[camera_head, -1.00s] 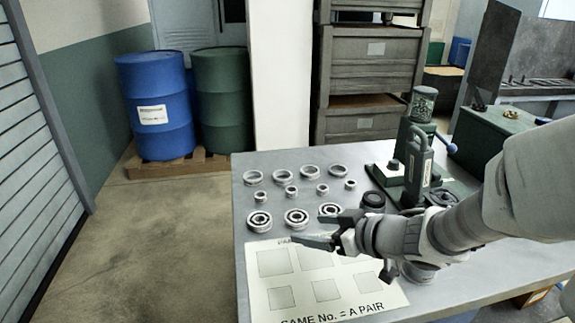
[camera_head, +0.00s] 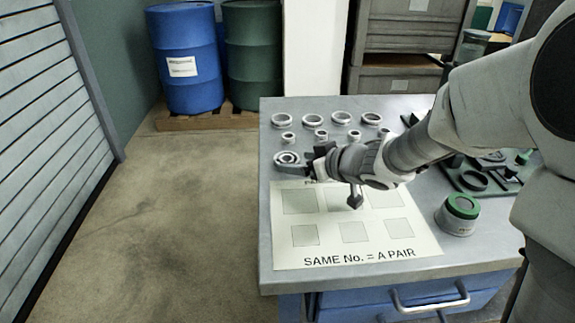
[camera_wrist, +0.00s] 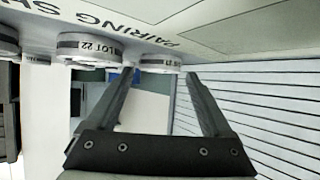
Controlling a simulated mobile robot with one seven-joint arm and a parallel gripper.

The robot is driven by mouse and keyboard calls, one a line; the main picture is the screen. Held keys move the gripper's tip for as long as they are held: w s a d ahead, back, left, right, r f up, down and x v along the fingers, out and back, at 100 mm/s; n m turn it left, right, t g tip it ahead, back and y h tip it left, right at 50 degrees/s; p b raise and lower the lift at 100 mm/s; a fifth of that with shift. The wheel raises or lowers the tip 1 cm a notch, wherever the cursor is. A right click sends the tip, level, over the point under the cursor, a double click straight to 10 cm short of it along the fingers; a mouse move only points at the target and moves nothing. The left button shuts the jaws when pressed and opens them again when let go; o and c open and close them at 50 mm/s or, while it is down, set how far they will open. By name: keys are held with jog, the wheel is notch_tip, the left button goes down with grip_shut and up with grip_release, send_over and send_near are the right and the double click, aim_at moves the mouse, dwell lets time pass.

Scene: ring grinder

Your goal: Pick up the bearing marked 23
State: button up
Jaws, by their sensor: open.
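A ball bearing (camera_head: 287,158) shows on the table just behind my gripper (camera_head: 314,186) in the head view; its number cannot be read there. The other bearings of that row are hidden behind my gripper and wrist. In the wrist view, upside down, a bearing reads LOT 22 (camera_wrist: 88,46). Another bearing (camera_wrist: 155,62) lies to its right, just beyond my open fingertips (camera_wrist: 159,73); its lettering is too small to read surely. A third bearing (camera_wrist: 6,42) is cut by the left edge. My gripper is empty, and no mark 23 is clearly legible.
A pairing sheet (camera_head: 310,235) with printed squares lies at the table's front. Larger rings (camera_head: 340,117) and small rings (camera_head: 321,134) stand in rows at the back. A green-topped container (camera_head: 458,214) stands at right, near a green-based fixture (camera_head: 500,190).

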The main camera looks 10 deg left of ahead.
jog(key=shift+b+x, duration=0.4)
jog(key=shift+x, duration=1.05)
jog(key=shift+r, duration=0.1)
jog(key=c, duration=1.3)
